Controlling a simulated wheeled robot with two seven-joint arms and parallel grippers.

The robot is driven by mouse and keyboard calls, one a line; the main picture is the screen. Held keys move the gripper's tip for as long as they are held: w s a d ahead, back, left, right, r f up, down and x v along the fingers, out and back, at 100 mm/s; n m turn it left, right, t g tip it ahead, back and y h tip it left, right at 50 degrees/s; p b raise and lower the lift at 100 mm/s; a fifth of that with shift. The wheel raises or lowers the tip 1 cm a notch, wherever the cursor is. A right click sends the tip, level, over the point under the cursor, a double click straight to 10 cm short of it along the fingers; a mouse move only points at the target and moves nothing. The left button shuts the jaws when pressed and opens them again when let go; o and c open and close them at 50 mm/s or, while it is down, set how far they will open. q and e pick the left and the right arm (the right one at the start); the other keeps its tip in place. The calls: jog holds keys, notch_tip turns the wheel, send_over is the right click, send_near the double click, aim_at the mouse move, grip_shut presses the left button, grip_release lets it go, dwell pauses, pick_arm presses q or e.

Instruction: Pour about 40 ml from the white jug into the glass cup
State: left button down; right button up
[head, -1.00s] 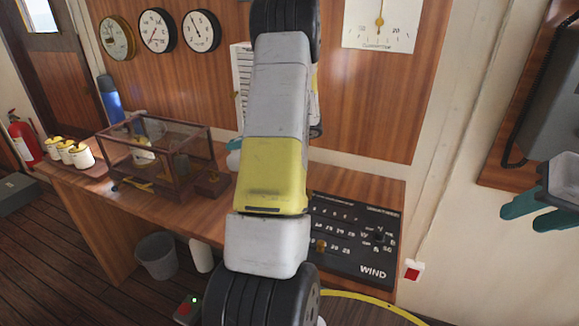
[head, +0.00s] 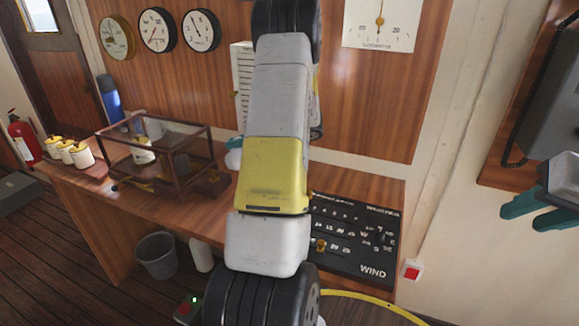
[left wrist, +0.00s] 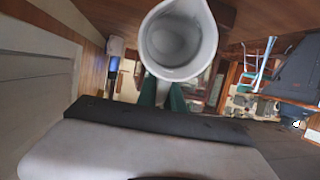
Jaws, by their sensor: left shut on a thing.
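My left arm crosses the middle of the head view and hides most of my left gripper; a teal part of the gripper (head: 233,160) shows at the arm's left edge. In the left wrist view, the white jug (left wrist: 178,45) is held between the teal fingers (left wrist: 163,97) of my left gripper. Its round mouth faces the camera, and the inside looks pale grey; I cannot tell the liquid level. My right gripper (head: 522,217) is at the right edge of the head view, its teal fingers apart and empty. I cannot make out the glass cup; it may be behind the arm.
The wooden desk (head: 120,195) carries a glass case (head: 160,160), several white pots with yellow lids (head: 82,155), a blue bottle (head: 110,97) and a black WIND panel (head: 355,240). A grey bin (head: 157,255) stands below. A wall phone (head: 550,100) is at the right.

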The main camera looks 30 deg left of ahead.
pick_arm(q)
jog(key=shift+w+d+r+y+p, duration=0.1)
jog(key=shift+d+r+y+p, duration=0.15)
jog(key=shift+y+p, duration=0.1)
dwell(0.6)
jog(key=shift+r+y, duration=0.15)
jog(key=shift+y, duration=0.1)
dwell(0.5)
jog(key=shift+a+g, duration=0.3)
jog(key=a+h, duration=0.1)
jog(key=s+a+f+t+h, duration=0.1)
jog(key=h, duration=0.1)
jog(key=shift+f, duration=0.15)
jog(key=shift+w+h, duration=0.15)
jog(key=shift+h, duration=0.35)
jog(key=shift+a+f+t+h, duration=0.25)
jog(key=shift+f+h, duration=0.25)
jog(key=shift+h, duration=0.15)
jog(key=shift+a+f+t+h, duration=0.15)
jog(key=shift+f+t+h, duration=0.1)
jog(key=shift+f+h, duration=0.35)
jog(key=shift+s+r, duration=0.1)
jog(key=shift+s, duration=0.1)
jog(key=shift+a, duration=0.1)
